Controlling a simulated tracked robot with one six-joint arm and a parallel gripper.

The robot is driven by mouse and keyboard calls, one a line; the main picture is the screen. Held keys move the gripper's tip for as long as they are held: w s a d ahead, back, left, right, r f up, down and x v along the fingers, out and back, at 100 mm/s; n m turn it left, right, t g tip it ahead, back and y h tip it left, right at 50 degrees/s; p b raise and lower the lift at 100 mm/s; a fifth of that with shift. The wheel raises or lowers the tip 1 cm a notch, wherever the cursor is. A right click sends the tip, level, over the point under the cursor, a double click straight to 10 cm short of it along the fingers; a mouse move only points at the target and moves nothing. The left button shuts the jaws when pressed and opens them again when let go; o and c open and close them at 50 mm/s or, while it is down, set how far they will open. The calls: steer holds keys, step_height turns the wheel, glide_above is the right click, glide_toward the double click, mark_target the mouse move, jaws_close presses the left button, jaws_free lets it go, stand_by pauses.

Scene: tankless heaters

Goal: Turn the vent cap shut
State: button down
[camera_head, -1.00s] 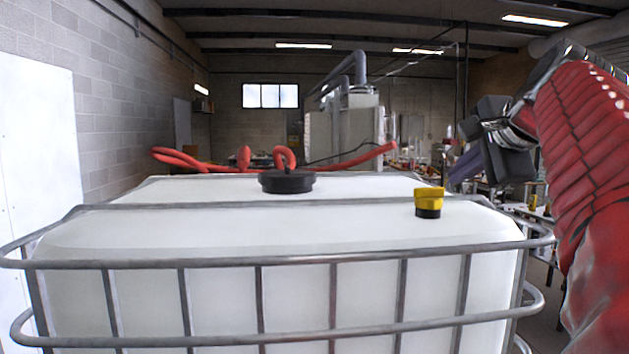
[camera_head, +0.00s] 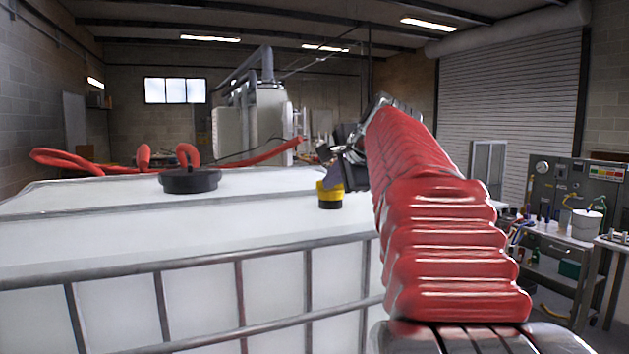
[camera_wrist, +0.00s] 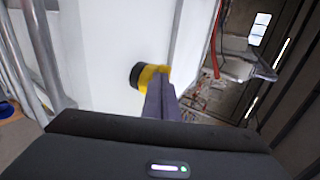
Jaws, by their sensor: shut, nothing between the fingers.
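The vent cap is yellow on a black base (camera_head: 329,195) and stands upright on top of a white caged tank (camera_head: 270,215), near its right side. It also shows in the wrist view as a yellow cap (camera_wrist: 148,76). My gripper (camera_head: 326,158) is just above and behind the cap in the head view. In the wrist view the purple fingers (camera_wrist: 162,84) are together, and their tips overlap the cap's edge. Nothing is held between them. I cannot tell whether the tips touch the cap.
A large black lid (camera_head: 189,181) sits on the tank to the left of the cap, with a red hose (camera_head: 75,160) behind it. Metal cage bars (camera_head: 205,262) run along the tank's front. A bench with a control panel (camera_head: 575,195) stands at the right.

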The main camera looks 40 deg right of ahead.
steer(key=shift+w+d, duration=0.2)
steer(key=shift+w, duration=0.4)
